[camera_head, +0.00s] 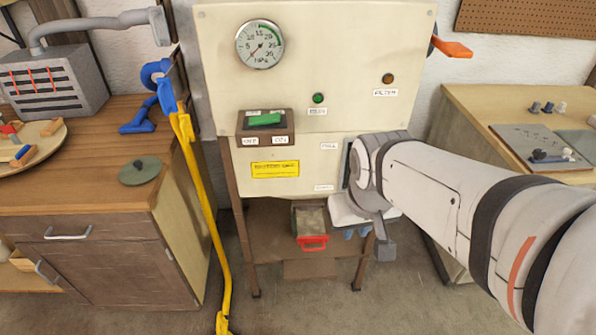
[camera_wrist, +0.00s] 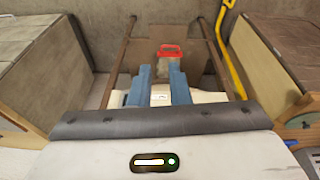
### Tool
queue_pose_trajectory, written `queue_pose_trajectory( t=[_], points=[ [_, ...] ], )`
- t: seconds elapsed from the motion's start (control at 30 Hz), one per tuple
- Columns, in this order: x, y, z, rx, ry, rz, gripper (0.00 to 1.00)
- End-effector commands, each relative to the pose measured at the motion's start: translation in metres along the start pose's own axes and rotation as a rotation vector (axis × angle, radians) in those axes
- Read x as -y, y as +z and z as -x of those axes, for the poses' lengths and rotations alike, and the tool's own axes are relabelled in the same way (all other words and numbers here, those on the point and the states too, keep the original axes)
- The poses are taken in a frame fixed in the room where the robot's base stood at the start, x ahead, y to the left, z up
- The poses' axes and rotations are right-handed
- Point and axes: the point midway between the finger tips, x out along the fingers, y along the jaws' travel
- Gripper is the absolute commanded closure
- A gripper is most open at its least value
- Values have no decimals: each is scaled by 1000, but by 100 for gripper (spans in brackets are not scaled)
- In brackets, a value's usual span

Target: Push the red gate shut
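The red part that looks like the gate (camera_head: 313,242) is at the front of a small grey-green box (camera_head: 311,218) under the cream machine panel. It has a handle-like shape in the wrist view (camera_wrist: 170,48), beyond my fingertips. I cannot tell how far open it stands. My gripper (camera_head: 358,232) is low, to the right of the red part and apart from it, partly hidden by my arm in the head view. In the wrist view its two blue fingers (camera_wrist: 160,66) stand apart with an empty gap between them.
The cream panel (camera_head: 330,60) stands on thin brown legs (camera_head: 245,245) around the box. A yellow bent pole (camera_head: 198,190) stands at its left. Wooden cabinets (camera_head: 100,265) are on the left and a bench (camera_head: 500,105) on the right. Floor in front is clear.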

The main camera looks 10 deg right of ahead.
Motion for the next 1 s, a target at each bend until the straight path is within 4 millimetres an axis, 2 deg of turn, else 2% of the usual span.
queue_pose_trajectory(
  t=[0.03,0.17,0.2,0.3,0.43,0.57,0.7,0.83,1.0],
  points=[
    [-8,-5,-16,-2,27,28,88],
    [-37,-31,-64,-42,126,182,98],
    [-46,-40,-82,-57,155,248,100],
    [-63,-60,-126,-91,204,430,100],
    [-72,-77,-185,-143,209,679,100],
    [-65,-82,-246,-213,149,926,100],
    [-44,-73,-300,-310,34,1142,100],
    [-24,-60,-329,-394,-67,1265,100],
    [-11,-52,-342,-454,-132,1327,100]
  ],
)
